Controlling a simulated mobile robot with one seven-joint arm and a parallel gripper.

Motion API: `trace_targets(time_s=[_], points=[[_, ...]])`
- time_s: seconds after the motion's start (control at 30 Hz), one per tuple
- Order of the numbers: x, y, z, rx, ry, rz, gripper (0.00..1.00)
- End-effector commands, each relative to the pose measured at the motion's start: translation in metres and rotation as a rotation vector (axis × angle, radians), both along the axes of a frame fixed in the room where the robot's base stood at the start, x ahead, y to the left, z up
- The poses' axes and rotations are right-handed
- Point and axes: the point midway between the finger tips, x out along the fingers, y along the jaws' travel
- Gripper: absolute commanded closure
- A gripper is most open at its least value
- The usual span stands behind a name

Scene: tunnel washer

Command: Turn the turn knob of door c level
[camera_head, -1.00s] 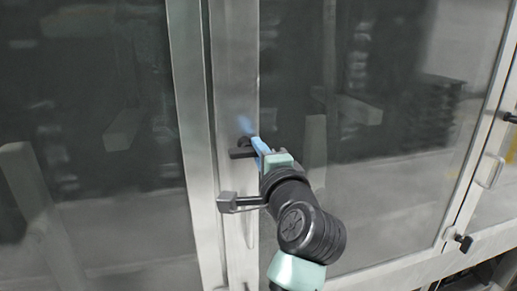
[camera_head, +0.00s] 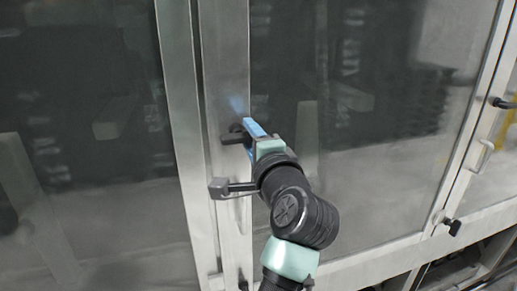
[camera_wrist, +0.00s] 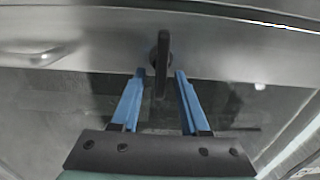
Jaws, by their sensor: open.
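The black turn knob (camera_head: 233,138) sits on the pale metal door post in the head view. Its grip looks roughly sideways there, but its exact angle is hard to tell. In the wrist view the turn knob (camera_wrist: 162,62) is a narrow dark grip running along the picture's vertical, with a round base behind it. My gripper (camera_wrist: 160,74) is open, with one blue finger on each side of the knob's grip and a visible gap on both sides. In the head view my gripper (camera_head: 247,128) is at the knob, partly overlapping it.
A large glazed door panel (camera_head: 370,150) lies right of the post, and another dark pane (camera_head: 85,130) lies left. Further black knobs (camera_head: 453,227) and a pale pull handle (camera_head: 485,156) are at the far right. A pale handle (camera_wrist: 40,55) shows left in the wrist view.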

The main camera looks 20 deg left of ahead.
Motion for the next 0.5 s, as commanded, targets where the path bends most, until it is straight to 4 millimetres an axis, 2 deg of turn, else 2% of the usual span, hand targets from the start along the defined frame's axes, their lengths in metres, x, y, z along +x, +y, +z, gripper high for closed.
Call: trace_targets(time_s=[0.17, 0.5], points=[[-0.019, -0.014, -0.004, -0.001, -0.003, -0.003, 0.55], [-0.077, -0.053, -0.004, -0.001, -0.003, -0.005, 0.55]])
